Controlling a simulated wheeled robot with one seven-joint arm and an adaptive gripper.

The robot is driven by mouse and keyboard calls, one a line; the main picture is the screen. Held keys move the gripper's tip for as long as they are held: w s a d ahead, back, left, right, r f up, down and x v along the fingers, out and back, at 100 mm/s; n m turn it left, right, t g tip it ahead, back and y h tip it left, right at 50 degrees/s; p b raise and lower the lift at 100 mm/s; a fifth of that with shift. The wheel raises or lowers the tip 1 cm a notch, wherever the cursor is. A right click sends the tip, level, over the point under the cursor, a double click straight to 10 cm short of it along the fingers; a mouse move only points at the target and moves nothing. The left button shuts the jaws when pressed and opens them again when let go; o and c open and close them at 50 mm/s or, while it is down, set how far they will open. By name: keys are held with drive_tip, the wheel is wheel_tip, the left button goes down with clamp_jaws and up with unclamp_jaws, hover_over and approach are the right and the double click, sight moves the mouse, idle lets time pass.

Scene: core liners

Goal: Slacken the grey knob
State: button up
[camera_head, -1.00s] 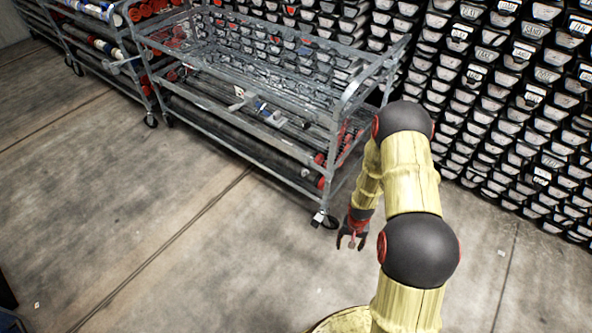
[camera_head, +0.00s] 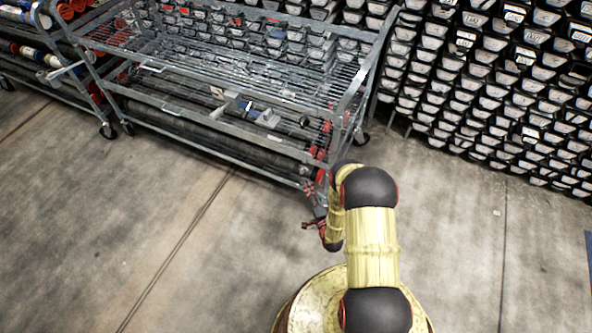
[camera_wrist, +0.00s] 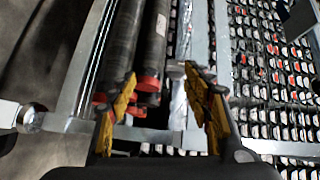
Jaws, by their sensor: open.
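My gripper (camera_head: 308,208) is low in front of the right end of the metal cart, partly hidden by my arm. In the wrist view its two yellow-and-black fingers (camera_wrist: 160,76) stand wide apart with nothing gripped. A small dark grey round piece (camera_head: 304,122), perhaps the grey knob, is on the cart's middle shelf near its right end, beside some grey and blue fittings (camera_head: 247,107). It is too small to be sure of, and my gripper is apart from it. I cannot make out a knob in the wrist view.
The metal cart (camera_head: 165,107) carries long dark pipes with red ends; a pipe's red end (camera_wrist: 149,84) shows between my fingers. Stacked core trays (camera_head: 480,70) fill the back wall. A second rack stands at left. The concrete floor (camera_head: 130,190) in front is clear.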

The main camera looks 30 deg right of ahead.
sight(302, 173)
drive_tip(key=shift+m+t, duration=0.5)
drive_tip(key=shift+m, duration=0.2)
drive_tip(key=w, duration=0.2)
drive_tip(key=w+r+b, duration=0.1)
drive_tip(key=w, duration=0.1)
drive_tip(key=w+d+r+b, duration=0.1)
drive_tip(key=w, duration=0.1)
drive_tip(key=shift+w, duration=0.15)
drive_tip(key=shift+w+r+b, duration=0.1)
drive_tip(key=shift+w+b, duration=0.25)
drive_tip(key=shift+w, duration=0.3)
drive_tip(key=shift+c, duration=0.3)
drive_tip(key=c, duration=1.1)
drive_tip(key=shift+r, duration=0.1)
